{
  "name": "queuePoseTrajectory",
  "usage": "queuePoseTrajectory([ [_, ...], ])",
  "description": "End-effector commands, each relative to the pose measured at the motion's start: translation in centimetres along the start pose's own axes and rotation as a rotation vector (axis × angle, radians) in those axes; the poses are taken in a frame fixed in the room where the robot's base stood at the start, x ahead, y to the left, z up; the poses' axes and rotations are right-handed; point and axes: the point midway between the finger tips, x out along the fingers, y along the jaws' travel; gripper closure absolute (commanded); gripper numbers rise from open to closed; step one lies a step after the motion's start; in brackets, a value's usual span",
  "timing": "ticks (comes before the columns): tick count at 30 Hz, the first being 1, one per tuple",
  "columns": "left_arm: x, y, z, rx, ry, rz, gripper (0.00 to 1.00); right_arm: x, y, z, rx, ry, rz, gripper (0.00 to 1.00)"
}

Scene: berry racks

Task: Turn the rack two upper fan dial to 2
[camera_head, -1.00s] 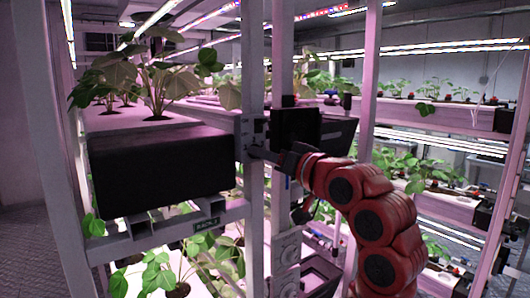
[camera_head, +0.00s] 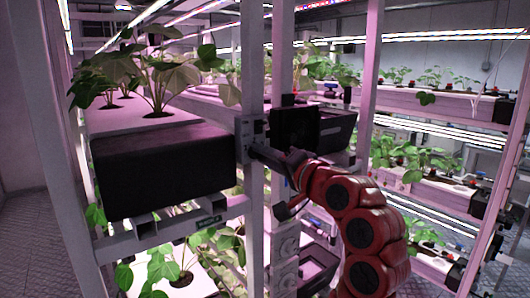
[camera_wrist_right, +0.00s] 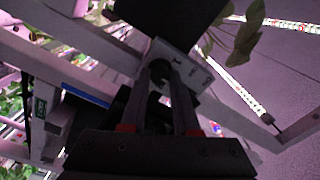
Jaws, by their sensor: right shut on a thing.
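The fan dial (camera_wrist_right: 160,72) is a dark round knob on a small pale control plate (camera_wrist_right: 182,66) in the right wrist view. In the head view the plate (camera_head: 245,138) is fixed to the rack's upright post. My right gripper (camera_wrist_right: 168,88) is shut on the dial, its two fingers on either side of the knob. In the head view my right gripper (camera_head: 258,151) reaches the post from the right. The dial itself is hidden there by the fingers, and its setting cannot be read. My left gripper is not in view.
A black box (camera_head: 160,172) at the end of a planted shelf stands just left of the post. A dark panel (camera_head: 294,128) is behind my right gripper. More planted racks (camera_head: 440,105) stand at the right. Open floor (camera_head: 35,235) shows at the far left.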

Motion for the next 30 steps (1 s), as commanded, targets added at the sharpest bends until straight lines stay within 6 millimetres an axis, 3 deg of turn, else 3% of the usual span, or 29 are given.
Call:
queuePoseTrajectory([
  [14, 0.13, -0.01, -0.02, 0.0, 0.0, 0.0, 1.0, -0.02, 0.01, -0.04, 0.016, 0.002, 0.0, 1.0],
  [15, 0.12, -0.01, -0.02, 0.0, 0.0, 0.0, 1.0, -0.02, 0.01, -0.05, 0.015, 0.002, 0.0, 0.69],
  [20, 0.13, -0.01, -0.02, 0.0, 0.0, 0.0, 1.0, -0.01, 0.01, -0.03, 0.015, 0.001, 0.0, 0.41],
  [30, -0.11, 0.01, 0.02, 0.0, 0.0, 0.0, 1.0, -0.29, 0.08, 0.0, 0.015, 0.001, 0.0, 0.41],
])
